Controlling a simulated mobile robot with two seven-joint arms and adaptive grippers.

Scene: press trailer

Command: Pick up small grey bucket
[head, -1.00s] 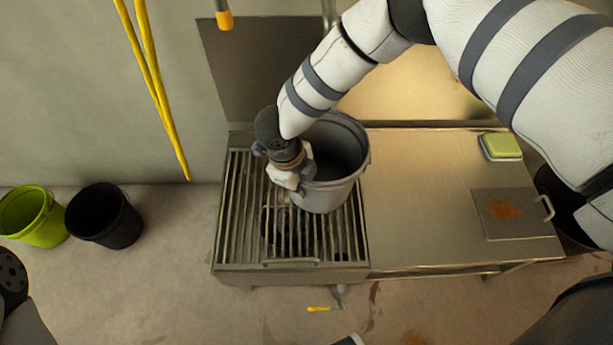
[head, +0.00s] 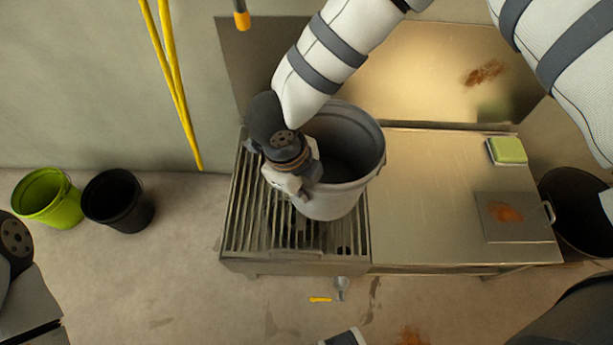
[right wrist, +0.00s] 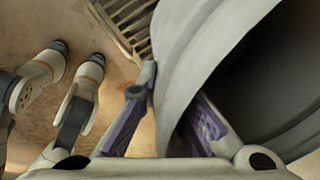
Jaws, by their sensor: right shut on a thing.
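The small grey bucket (head: 345,190) is upright over the slatted grate at the left of the metal counter. It looks larger and closer than before, so it appears raised above the grate. My right gripper (head: 298,190) is shut on the bucket's left wall. In the right wrist view, one finger of the right gripper (right wrist: 165,110) is outside the grey bucket (right wrist: 205,60) and the other is inside its rim. The bucket's inside is dark and looks empty.
The grate (head: 250,220) is beneath the bucket. To the right are bare counter (head: 425,190), a green sponge (head: 508,150) and a stained metal lid (head: 515,217). A black bin (head: 580,210) stands at far right. Green (head: 48,198) and black (head: 118,202) buckets stand on the left floor. A yellow hose (head: 175,80) hangs.

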